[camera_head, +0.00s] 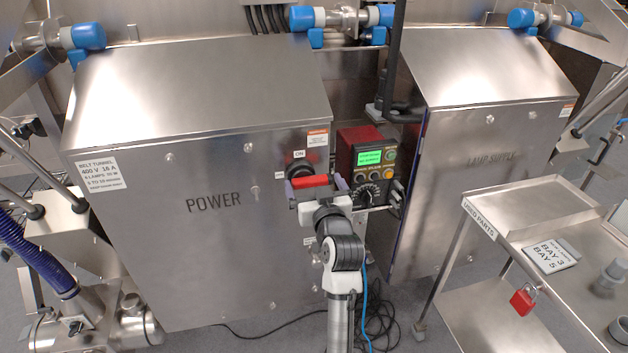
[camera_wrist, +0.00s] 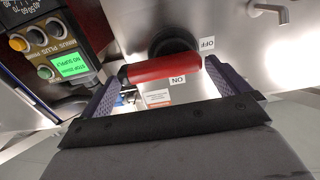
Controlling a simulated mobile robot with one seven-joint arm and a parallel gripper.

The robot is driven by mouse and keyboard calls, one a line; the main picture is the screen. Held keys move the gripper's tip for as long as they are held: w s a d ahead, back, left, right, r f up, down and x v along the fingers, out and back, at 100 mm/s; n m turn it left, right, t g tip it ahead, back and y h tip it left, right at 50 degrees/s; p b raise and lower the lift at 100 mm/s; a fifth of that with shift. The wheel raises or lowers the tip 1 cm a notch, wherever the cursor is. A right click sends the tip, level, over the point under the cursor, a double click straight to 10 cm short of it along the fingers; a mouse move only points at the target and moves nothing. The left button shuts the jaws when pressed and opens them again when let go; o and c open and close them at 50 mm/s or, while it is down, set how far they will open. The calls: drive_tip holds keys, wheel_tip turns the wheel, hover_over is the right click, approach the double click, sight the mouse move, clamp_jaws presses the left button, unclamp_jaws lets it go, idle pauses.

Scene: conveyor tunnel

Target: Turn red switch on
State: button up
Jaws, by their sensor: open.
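The red switch is a red bar handle (camera_head: 309,181) on a round black base (camera_head: 299,167), on the front of the steel cabinet marked POWER. The handle lies about level, with an ON label above the base. In the wrist view, which is upside down, the red handle (camera_wrist: 165,69) shows with the ON label (camera_wrist: 178,80) and the OFF label (camera_wrist: 207,43) beside it. My gripper (camera_head: 315,186) is open in front of the switch. Its purple fingers stand near the two ends of the handle; whether they touch it I cannot tell.
A red and black control box (camera_head: 365,165) with a lit green display sits close right of my gripper. The LAMP SUPPLY cabinet (camera_head: 485,140) stands farther right. A steel cart (camera_head: 525,205) with a red padlock (camera_head: 523,299) is at lower right. Cables lie on the floor below.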

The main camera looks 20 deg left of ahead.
drive_tip(key=shift+w+a, duration=0.25)
drive_tip(key=shift+w, duration=0.1)
drive_tip(key=shift+c, duration=0.3)
drive_tip(key=c, duration=1)
drive_tip(key=shift+c, duration=0.2)
